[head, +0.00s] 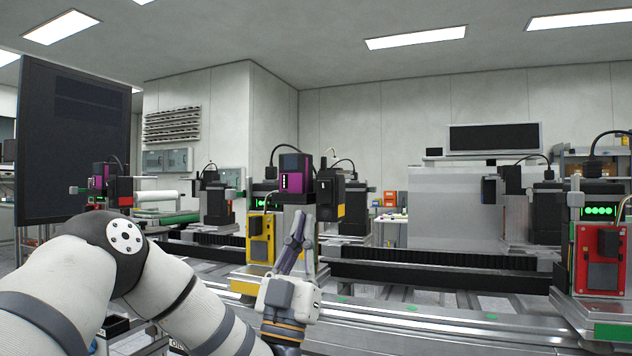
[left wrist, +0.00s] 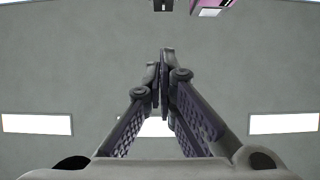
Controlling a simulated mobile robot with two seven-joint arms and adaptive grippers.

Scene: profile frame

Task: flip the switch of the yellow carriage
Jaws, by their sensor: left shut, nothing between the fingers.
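The yellow carriage (head: 260,238) stands on the rail, left of the middle in the head view, with a black part on its front and a green-lit panel above it. My left gripper (head: 301,216) points up just right of the yellow carriage, in front of the rail. Its fingers are shut with nothing between them. They also show closed together in the left wrist view (left wrist: 164,55), against the ceiling. The yellow carriage's switch is too small to make out clearly. My right gripper is in neither view.
A purple-topped black unit (head: 291,174) stands above and behind my gripper. A red carriage (head: 598,258) is at the far right. A long metal rail bed (head: 400,318) runs across the front. A dark monitor (head: 72,145) stands at the left.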

